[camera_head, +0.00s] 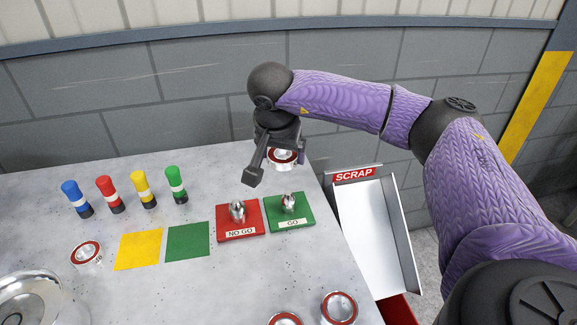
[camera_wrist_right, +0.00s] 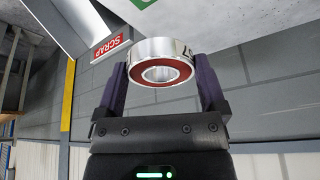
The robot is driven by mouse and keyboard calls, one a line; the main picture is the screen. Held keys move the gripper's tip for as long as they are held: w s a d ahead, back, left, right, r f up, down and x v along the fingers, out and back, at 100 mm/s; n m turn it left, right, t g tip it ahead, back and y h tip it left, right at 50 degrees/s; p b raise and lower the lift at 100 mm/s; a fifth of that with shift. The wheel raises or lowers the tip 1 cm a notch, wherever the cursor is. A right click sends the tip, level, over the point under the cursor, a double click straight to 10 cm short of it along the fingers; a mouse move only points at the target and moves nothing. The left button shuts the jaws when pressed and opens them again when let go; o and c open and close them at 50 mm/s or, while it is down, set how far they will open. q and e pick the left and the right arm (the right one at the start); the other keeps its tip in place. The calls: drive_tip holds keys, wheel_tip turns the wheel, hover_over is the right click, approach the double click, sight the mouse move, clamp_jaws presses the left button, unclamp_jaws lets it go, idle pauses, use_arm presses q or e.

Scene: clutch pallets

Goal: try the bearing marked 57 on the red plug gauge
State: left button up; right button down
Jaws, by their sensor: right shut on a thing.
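My right gripper (camera_head: 279,165) is shut on a silver bearing (camera_head: 284,157) with a red ring, held in the air behind the gauges. The held bearing is apart from this plug, above and to the right in the head view. My left gripper is not in view.
A green GO gauge (camera_head: 299,215) stands right of the red one. A white SCRAP chute (camera_head: 374,235) is at the table's right edge. More bearings lie at left (camera_head: 87,253) and front (camera_head: 339,307). Yellow (camera_head: 138,250) and green (camera_head: 188,241) squares and several coloured cylinders (camera_head: 143,189) are left.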

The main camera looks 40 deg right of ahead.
drive_tip(key=w+a+n+p, duration=0.3)
drive_tip(key=a, duration=0.1)
use_arm(q)
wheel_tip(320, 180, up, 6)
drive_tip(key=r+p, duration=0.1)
drive_tip(key=p, duration=0.2)
use_arm(e)
drive_tip(key=n+y, duration=0.2)
hover_over(236, 200)
drive_tip(key=shift+s+a+f, duration=0.1)
drive_tip(key=shift+s+f, duration=0.15)
drive_tip(key=shift+f, duration=0.3)
drive_tip(key=shift+s+a+f, duration=0.1)
drive_tip(key=shift+s+f, duration=0.1)
drive_tip(key=shift+f, duration=0.3)
drive_tip(key=shift+a+f+b, duration=0.1)
drive_tip(key=shift+f+b, duration=0.2)
drive_tip(key=shift+f, duration=0.05)
wheel_tip(236, 200, down, 5)
drive_tip(key=b, duration=0.3)
drive_tip(key=shift+r, duration=0.2)
drive_tip(key=shift+f+b, duration=0.35)
drive_tip(key=shift+b, duration=0.15)
drive_tip(key=shift+f, duration=0.1)
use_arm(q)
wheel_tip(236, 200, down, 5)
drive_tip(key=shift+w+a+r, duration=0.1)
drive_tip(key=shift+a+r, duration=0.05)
